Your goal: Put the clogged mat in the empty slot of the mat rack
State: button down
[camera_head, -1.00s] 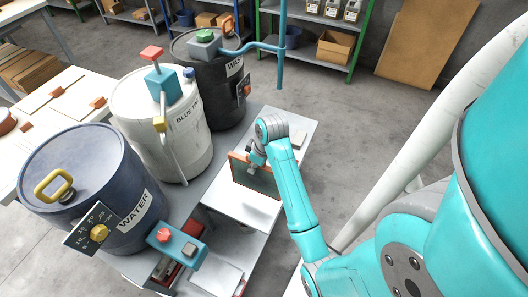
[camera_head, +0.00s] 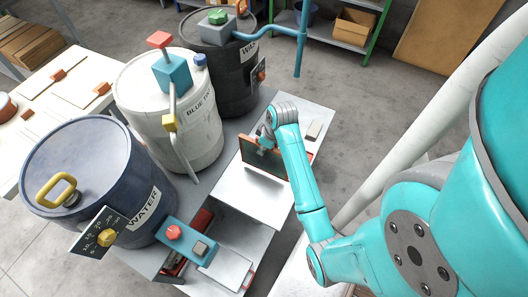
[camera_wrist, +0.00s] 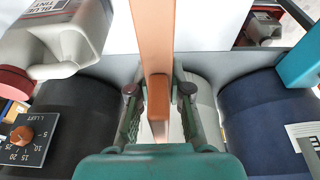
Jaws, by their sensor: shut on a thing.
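My gripper (camera_head: 266,141) is shut on a framed mat (camera_head: 262,158), which is upright with an orange-brown edge and a dark face. In the wrist view the mat's orange edge (camera_wrist: 158,45) runs between the two fingers of my gripper (camera_wrist: 159,105). In the head view the mat is over the pale table (camera_head: 245,193), near its back part. I cannot tell whether its lower edge touches the table. My arm hides part of the area to its right. I cannot make out the mat rack or its empty slot for certain.
A blue water drum (camera_head: 85,170), a white drum (camera_head: 205,140) and a dark waste drum (camera_head: 225,85) stand left of the table. A teal valve block (camera_head: 188,238) juts out at the front. The wrist view shows a grey jug (camera_wrist: 60,35). Open floor lies at the right.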

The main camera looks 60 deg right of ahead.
aim_at(265, 157)
jog(key=shift+f, duration=1.9)
jog(key=c, duration=1.1)
grip_release()
